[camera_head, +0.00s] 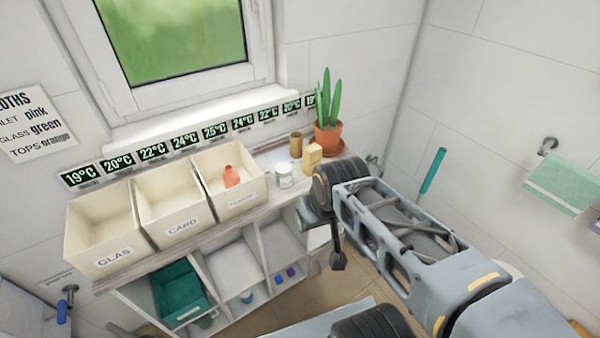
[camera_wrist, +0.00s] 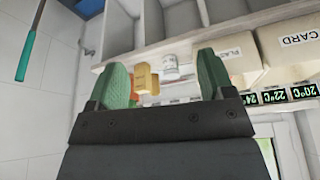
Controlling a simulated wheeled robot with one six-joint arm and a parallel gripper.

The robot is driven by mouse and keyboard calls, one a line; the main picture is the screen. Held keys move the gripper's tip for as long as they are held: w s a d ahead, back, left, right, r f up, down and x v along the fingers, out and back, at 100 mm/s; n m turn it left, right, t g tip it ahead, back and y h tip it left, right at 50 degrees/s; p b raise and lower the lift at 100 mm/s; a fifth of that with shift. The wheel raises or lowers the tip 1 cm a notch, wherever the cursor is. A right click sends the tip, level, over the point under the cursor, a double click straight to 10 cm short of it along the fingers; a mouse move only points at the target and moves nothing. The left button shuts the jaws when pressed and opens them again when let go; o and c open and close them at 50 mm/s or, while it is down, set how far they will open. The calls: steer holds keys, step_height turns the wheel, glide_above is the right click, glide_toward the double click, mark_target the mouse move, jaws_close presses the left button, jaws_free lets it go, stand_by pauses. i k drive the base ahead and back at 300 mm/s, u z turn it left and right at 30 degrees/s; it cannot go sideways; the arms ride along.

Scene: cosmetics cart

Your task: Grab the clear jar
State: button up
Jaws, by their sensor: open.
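The jar (camera_head: 284,175), pale and clear-looking with a light label, stands upright on the cart's top, just right of the rightmost bin in the head view. In the wrist view the jar (camera_wrist: 170,67) appears upside down, between the two green fingers and beyond them. My gripper (camera_wrist: 162,65) is open, with nothing held between its fingers. It is apart from the jar. In the head view my arm reaches in from the right, and I cannot clearly make out the fingers there.
A yellow bottle (camera_head: 312,155), a brown cup (camera_head: 296,144) and a potted plant (camera_head: 328,138) stand right of the jar. Bins labelled GLAS (camera_head: 112,262), CARD (camera_head: 184,229) and a third one (camera_head: 243,200) holding a red bottle (camera_head: 231,176) stand left. A wall with temperature signs is behind.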

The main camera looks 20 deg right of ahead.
mark_target(283, 170)
steer(key=k, duration=1.2)
steer(key=u, duration=0.95)
steer(key=i, duration=1.15)
steer(key=z, duration=0.65)
steer(key=i, duration=0.55)
steer(key=z, duration=0.65)
